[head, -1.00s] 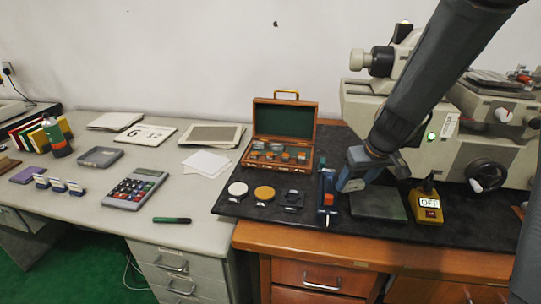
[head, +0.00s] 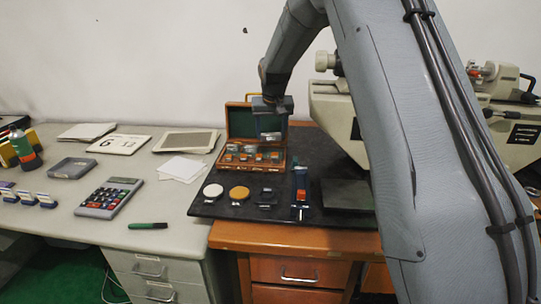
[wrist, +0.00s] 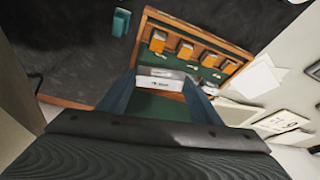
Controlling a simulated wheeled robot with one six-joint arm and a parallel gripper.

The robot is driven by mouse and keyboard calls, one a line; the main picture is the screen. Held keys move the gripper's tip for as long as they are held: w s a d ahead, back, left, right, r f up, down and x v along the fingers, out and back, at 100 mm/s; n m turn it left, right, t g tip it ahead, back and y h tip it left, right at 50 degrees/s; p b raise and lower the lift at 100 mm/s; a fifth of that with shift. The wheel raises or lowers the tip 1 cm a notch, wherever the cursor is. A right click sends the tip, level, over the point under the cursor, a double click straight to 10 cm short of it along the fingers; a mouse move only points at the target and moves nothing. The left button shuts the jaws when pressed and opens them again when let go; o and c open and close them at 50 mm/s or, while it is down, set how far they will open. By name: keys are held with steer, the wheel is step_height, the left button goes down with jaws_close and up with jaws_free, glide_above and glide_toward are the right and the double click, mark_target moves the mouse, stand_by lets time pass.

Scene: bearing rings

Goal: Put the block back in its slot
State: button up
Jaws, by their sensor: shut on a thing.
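The open wooden case (head: 226,168) with a green-lined lid stands at the back of the black mat. It holds a row of several small blocks with grey and orange faces; the row also shows in the wrist view, where the case's wooden rim (wrist: 145,25) is seen. My gripper (head: 271,136) is above the right part of the case, in front of the lid. In the wrist view its fingers (wrist: 160,92) are shut on a pale silvery block (wrist: 160,77) with small dark marking. The block is over the case, apart from the row. The slot under it is hidden.
On the black mat (head: 225,208) are a white disc (head: 213,190), an ochre disc (head: 239,193), a small dark item (head: 266,197), a blue stand with a red part (head: 300,185) and a dark plate (head: 346,194). A beige machine (head: 335,120) stands at right. White papers (head: 182,169) lie left of the case.

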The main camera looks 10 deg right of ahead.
steer(key=w+d+r+m+h, duration=0.1)
steer(key=w+r+m, duration=0.15)
steer(key=w, duration=0.35)
step_height(320, 180, down, 10)
steer(key=p, duration=0.2)
steer(key=shift+s+d+r+p, duration=0.1)
steer(key=shift+r+p, duration=0.15)
steer(key=shift+p, duration=0.15)
steer(key=shift+f, duration=0.1)
steer(key=shift+f+b, duration=0.3)
steer(key=shift+f, duration=0.05)
steer(key=shift+f, duration=0.2)
steer(key=o, duration=1.4)
